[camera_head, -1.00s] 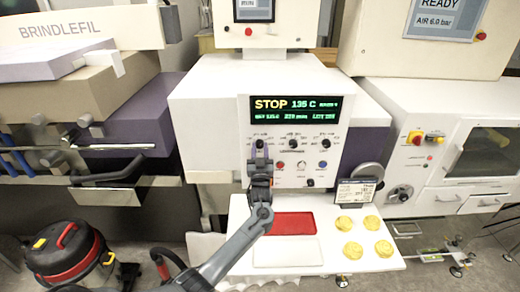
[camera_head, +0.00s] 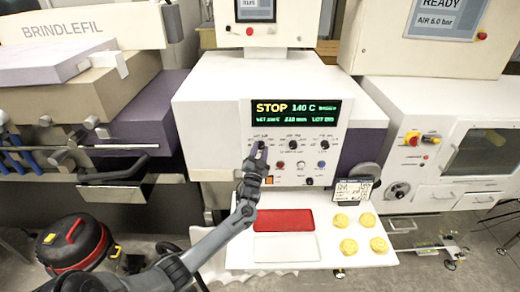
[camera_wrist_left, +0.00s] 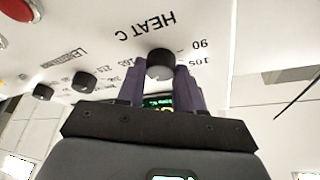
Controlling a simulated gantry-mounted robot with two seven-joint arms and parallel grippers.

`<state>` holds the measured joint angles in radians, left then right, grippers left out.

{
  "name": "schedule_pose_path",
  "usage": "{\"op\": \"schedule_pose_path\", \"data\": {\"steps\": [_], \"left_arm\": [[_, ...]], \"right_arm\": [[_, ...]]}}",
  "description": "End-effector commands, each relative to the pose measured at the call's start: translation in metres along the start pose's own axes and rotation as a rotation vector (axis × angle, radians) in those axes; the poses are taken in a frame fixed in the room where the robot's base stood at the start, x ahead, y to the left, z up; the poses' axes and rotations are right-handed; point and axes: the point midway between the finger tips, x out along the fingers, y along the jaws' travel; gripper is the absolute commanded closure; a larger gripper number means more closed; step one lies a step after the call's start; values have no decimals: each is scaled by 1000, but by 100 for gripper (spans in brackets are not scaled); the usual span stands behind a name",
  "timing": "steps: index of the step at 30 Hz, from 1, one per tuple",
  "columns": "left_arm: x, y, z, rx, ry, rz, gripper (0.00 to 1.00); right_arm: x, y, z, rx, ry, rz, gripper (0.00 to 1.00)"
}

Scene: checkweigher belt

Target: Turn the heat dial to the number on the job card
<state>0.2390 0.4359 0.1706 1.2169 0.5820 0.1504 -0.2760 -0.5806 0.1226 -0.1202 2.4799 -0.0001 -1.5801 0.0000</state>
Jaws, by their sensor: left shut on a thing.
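The heat dial (camera_wrist_left: 160,62) is a black knob on the white panel, under the upside-down lettering HEAT C in the left wrist view. My left gripper (camera_wrist_left: 160,80) has its two purple fingers closed on the dial's sides. In the head view my left gripper (camera_head: 259,152) reaches up to the leftmost dial of the panel and hides most of it. The display (camera_head: 296,111) above reads STOP 140 C. The job card (camera_head: 353,191) stands at the right of the panel's foot; its small print is not legible. My right gripper is not in view.
Two more black dials, a middle one (camera_head: 294,145) and a right one (camera_head: 324,146), sit on the same panel, with several buttons below. A white shelf (camera_head: 330,254) in front bears a red tray (camera_head: 284,220) and several yellow round pieces (camera_head: 348,246).

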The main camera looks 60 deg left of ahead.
Motion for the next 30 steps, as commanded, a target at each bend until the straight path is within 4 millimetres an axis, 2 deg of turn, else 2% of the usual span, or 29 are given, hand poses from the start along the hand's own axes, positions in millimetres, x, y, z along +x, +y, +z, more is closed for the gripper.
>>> {"op": "schedule_pose_path", "data": {"steps": [13, 14, 18, 30], "left_arm": [[0, 0, 0, 12, 1, 4, 95], [0, 0, 0, 11, 1, 4, 62], [0, 0, 0, 11, 0, 4, 40], [-5, 1, 1, 11, 0, 5, 39]], "right_arm": [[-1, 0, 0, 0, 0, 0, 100], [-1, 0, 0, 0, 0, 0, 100], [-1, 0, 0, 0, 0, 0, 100], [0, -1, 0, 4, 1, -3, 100]]}}
